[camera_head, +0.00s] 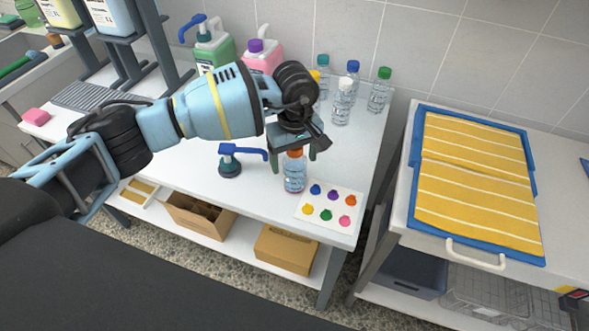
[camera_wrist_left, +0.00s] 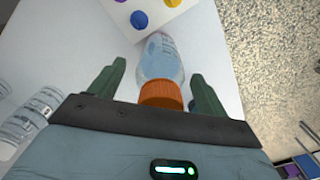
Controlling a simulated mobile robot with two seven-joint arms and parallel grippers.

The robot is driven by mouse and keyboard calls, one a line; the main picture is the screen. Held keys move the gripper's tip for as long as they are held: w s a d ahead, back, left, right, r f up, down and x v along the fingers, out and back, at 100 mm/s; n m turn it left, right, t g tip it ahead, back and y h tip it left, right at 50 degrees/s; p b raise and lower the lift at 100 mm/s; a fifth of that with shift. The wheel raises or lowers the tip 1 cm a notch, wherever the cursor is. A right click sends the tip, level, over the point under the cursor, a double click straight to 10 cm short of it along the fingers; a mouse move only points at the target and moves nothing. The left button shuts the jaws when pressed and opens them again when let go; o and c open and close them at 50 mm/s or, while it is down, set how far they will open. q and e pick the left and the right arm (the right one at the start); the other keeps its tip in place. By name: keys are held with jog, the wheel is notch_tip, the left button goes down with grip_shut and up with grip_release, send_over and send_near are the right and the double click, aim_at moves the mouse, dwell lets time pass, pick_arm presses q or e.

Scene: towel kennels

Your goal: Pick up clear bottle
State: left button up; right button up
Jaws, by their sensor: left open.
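A clear bottle (camera_head: 294,172) with an orange cap stands upright on the white table, just left of a card of coloured dots. My left gripper (camera_head: 295,163) is over it from above, with its green fingers on either side of the cap. In the left wrist view the bottle (camera_wrist_left: 162,62) lies between the two open fingers of my left gripper (camera_wrist_left: 160,85), with a gap on both sides. My right gripper is not in view.
More clear bottles (camera_head: 342,101) with white, blue, green and yellow caps stand at the back right. The dot card (camera_head: 329,207) lies at the right. A blue tray (camera_head: 413,190) with a yellow towel is on another table.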

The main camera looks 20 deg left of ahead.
pick_arm(q)
jog(key=c, duration=1.1)
jog(key=shift+o, duration=0.2)
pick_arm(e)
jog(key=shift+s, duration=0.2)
pick_arm(q)
jog(key=shift+r, duration=0.1)
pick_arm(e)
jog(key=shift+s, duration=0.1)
pick_arm(q)
jog(key=shift+r, duration=0.5)
notch_tip(320, 180, up, 3)
jog(key=shift+f, duration=0.2)
jog(key=s+a+r, duration=0.1)
jog(key=s+a, duration=0.1)
jog(key=s, duration=1.4)
jog(key=shift+r+b, duration=0.15)
jog(key=shift+b, duration=0.25)
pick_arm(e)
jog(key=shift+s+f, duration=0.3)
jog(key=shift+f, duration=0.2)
